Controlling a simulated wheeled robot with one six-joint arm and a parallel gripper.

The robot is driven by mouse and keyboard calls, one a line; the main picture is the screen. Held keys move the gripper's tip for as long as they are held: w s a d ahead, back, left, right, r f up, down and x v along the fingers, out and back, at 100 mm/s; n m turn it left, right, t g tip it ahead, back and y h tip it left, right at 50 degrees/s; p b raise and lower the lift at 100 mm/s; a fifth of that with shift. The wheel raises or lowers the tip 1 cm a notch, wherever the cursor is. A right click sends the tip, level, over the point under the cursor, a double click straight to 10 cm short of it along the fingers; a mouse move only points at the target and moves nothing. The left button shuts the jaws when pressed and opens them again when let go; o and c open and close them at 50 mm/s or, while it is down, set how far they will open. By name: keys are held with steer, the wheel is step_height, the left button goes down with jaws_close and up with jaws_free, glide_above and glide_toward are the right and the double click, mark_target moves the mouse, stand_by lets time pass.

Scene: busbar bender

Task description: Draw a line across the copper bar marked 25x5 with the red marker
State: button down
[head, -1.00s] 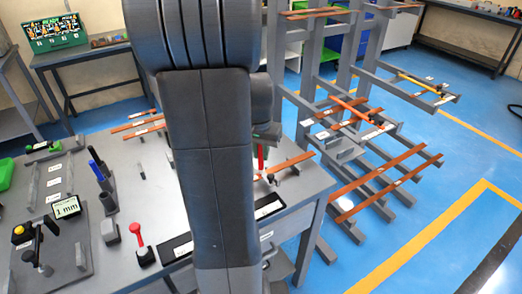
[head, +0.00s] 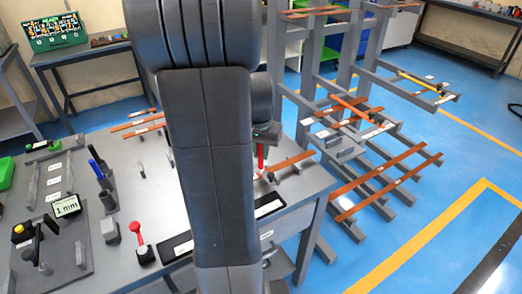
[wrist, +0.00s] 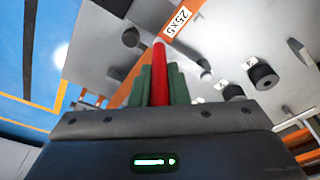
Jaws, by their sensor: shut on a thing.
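My gripper (wrist: 158,88) has green fingers and is shut on the red marker (wrist: 159,66). The marker sticks out past the fingertips towards the copper bar (wrist: 178,21), which bears the white label 25x5. The bar runs diagonally behind the marker's end in the wrist view. I cannot tell whether the marker's tip touches it. In the head view the red marker (head: 260,156) shows just right of my arm, close to the copper bar (head: 293,161) on the table's right part. My arm hides the gripper's fingers and part of the bar there.
The grey table (head: 128,185) carries a red-handled tool (head: 137,234), a blue marker (head: 95,167) in a holder, and a small 1 mm display (head: 66,206). Other copper bars (head: 144,127) lie at its back. A rack with copper bars (head: 375,185) stands to the right.

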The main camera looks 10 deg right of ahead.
steer(key=shift+f+b, duration=0.35)
steer(key=shift+f, duration=0.15)
stand_by(0.4)
steer(key=shift+s, duration=0.15)
stand_by(0.7)
steer(key=shift+w+a+p, duration=0.15)
steer(key=shift+w+a, duration=0.1)
steer(key=shift+w, duration=0.45)
steer(key=shift+w+a+p, duration=0.15)
steer(key=shift+w+a, duration=0.05)
steer(key=shift+w, duration=0.45)
stand_by(2.1)
step_height(320, 180, up, 7)
steer(key=p, duration=0.5)
stand_by(0.7)
stand_by(0.5)
